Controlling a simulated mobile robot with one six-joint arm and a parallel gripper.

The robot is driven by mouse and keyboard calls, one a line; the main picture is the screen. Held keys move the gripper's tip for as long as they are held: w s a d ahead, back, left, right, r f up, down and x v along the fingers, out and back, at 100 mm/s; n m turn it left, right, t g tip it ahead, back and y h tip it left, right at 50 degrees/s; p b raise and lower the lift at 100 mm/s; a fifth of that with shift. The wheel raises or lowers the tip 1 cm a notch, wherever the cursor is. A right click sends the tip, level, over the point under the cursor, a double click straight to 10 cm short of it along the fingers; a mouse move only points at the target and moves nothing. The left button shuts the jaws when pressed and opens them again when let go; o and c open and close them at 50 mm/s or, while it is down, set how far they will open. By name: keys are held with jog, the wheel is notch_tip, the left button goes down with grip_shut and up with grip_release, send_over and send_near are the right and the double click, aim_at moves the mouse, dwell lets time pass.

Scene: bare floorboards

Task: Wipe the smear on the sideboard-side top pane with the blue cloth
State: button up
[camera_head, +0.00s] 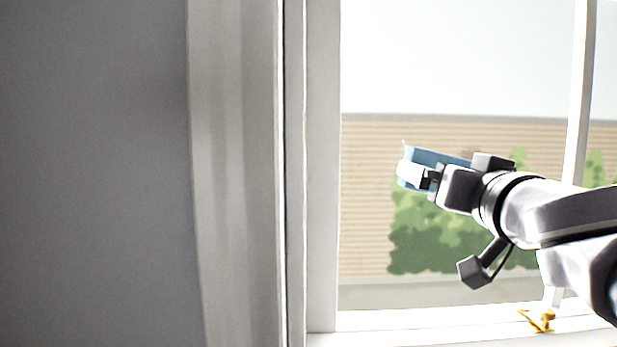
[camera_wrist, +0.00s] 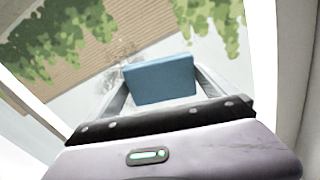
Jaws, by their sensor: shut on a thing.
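My gripper (camera_head: 424,176) is shut on the blue cloth (camera_head: 438,157), a folded pad held across the fingertips, in front of the window pane (camera_head: 450,60). The cloth also shows in the wrist view (camera_wrist: 162,80), between the two fingers. A faint brownish speckled smear (camera_wrist: 122,50) shows on the glass in the wrist view, just beyond the cloth and up to its left. I cannot make out the smear in the head view. Whether the cloth touches the glass cannot be told. The sideboard is not in view.
A white window frame post (camera_head: 323,170) and pale trim (camera_head: 235,170) stand left of the pane, then a grey wall (camera_head: 95,170). A thin white bar (camera_head: 579,95) bounds the pane at right. A yellow latch (camera_head: 541,319) sits on the bottom rail below my arm.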

jog(key=shift+d+f+b, duration=0.9)
jog(key=shift+d+b, duration=3.3)
jog(key=shift+d, duration=1.85)
jog(key=a+f+b, duration=0.1)
jog(key=a+b, duration=0.2)
jog(key=a, duration=0.9)
jog(key=shift+f, duration=0.35)
jog(key=shift+s, duration=0.1)
